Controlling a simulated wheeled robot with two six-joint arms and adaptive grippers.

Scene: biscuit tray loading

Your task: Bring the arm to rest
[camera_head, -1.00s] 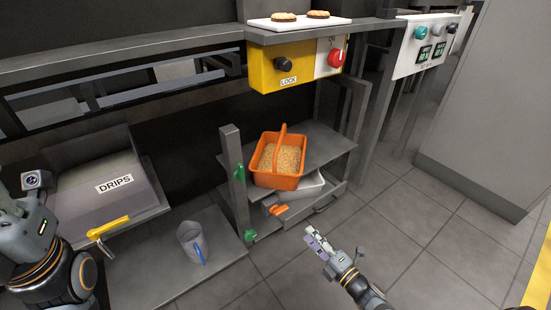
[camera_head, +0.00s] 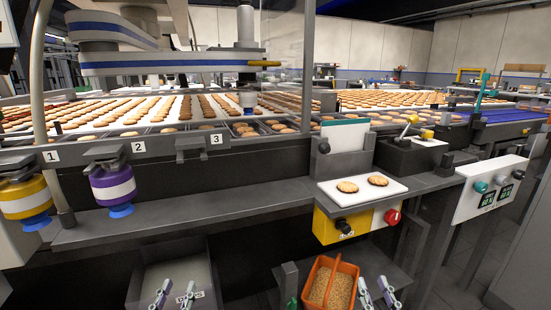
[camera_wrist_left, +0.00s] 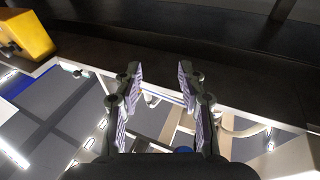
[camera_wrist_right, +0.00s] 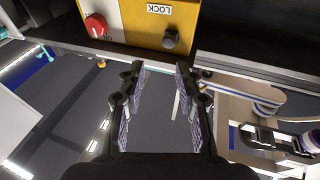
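My left gripper (camera_head: 174,293) is at the bottom of the head view, in front of the grey DRIPS bin (camera_head: 150,272). Its two fingers also show in the left wrist view (camera_wrist_left: 160,88), spread apart with nothing between them. My right gripper (camera_head: 377,292) is at the bottom of the head view, just right of the orange bucket (camera_head: 318,272). In the right wrist view its fingers (camera_wrist_right: 160,88) are spread and empty. The arms behind the grippers are mostly out of the head view.
The yellow LOCK box (camera_head: 325,227) with its red knob (camera_head: 392,216) hangs below a white board (camera_head: 340,200) bearing two biscuits. A grey ledge (camera_head: 200,215) runs along the front. Biscuit belts lie behind it. A white control panel (camera_head: 490,187) stands right.

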